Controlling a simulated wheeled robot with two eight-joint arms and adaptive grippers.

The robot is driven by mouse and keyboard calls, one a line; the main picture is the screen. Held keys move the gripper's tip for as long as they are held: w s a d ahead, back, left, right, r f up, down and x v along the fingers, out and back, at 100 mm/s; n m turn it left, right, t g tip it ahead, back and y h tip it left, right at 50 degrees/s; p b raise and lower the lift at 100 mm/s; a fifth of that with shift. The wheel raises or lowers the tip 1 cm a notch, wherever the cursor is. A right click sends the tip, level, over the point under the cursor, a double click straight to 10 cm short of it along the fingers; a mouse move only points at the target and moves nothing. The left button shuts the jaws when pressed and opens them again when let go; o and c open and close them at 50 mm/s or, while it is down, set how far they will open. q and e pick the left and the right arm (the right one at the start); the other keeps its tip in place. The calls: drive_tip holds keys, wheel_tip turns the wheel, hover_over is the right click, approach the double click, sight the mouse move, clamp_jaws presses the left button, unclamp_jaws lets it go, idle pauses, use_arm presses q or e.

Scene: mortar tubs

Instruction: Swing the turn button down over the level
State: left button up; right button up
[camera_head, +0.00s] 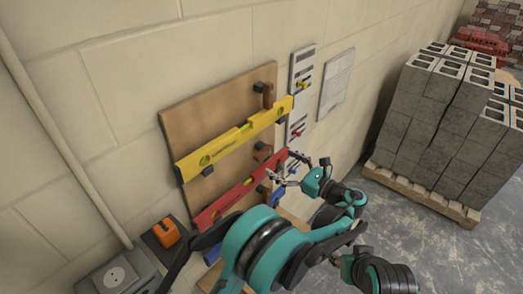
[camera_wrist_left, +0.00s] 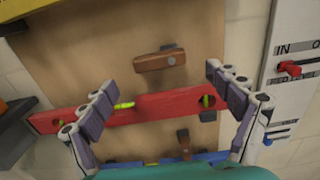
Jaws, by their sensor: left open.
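On a brown board (camera_head: 232,88), a yellow level (camera_head: 236,138) hangs at the top, a red level (camera_head: 240,192) below it and a blue level (camera_wrist_left: 213,157) at the bottom. A brown turn button (camera_wrist_left: 153,63) lies nearly level just above the red level, clear of it, with its round pivot at its right end; it also shows in the head view (camera_head: 262,152). My left gripper (camera_wrist_left: 162,80) is open, its fingers spread either side of the button and in front of the red level. My right gripper is not in view.
Another turn button (camera_head: 267,95) stands upright above the yellow level; one more (camera_wrist_left: 184,143) is above the blue level. Right of the board is a panel with a red knob (camera_wrist_left: 289,68). Grey blocks (camera_head: 435,110) stand on a pallet at the right. An orange item (camera_head: 166,232) sits lower left.

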sight(266, 155)
use_arm(q)
drive_tip(key=x, duration=0.6)
drive_tip(key=shift+w+a, duration=0.2)
drive_tip(key=shift+a, duration=0.15)
